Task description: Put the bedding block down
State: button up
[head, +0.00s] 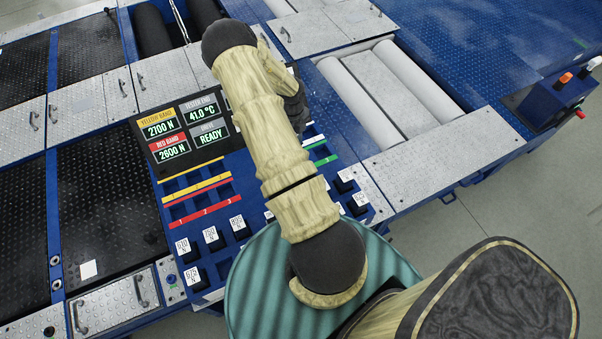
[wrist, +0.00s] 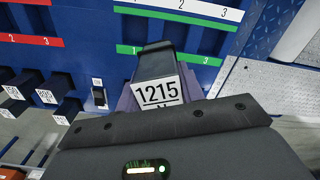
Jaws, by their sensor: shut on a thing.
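My gripper (wrist: 156,96) is shut on a dark block (wrist: 155,62) with a white label reading 1215 and a partly hidden letter below. In the wrist view the block is in front of the green-striped row (wrist: 128,50) of the blue rack, near its mark 1. I cannot tell whether the block touches the rack. In the head view my gripper (head: 298,108) is partly behind my arm, right of the display, and the held block is hidden there. No other thing in view is marked as the bedding block.
The display (head: 187,127) reads yellow band 2700 N, red band 2600 N, 41.0 °C and drive READY. Yellow and red (head: 205,206) striped rows lie below it. Several labelled dark blocks (head: 213,238) stand at the rack's near side. Rollers (head: 420,75) lie to the right.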

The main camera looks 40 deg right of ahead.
jog(key=d+f+m+b, duration=0.1)
jog(key=m, duration=0.1)
jog(key=d+f+m, duration=0.2)
jog(key=shift+d+f+b, duration=0.2)
jog(key=shift+d+b, duration=0.05)
jog(key=shift+b, duration=0.15)
notch_tip(320, 180, down, 6)
jog(key=shift+f, duration=0.1)
jog(key=shift+f, duration=1.85)
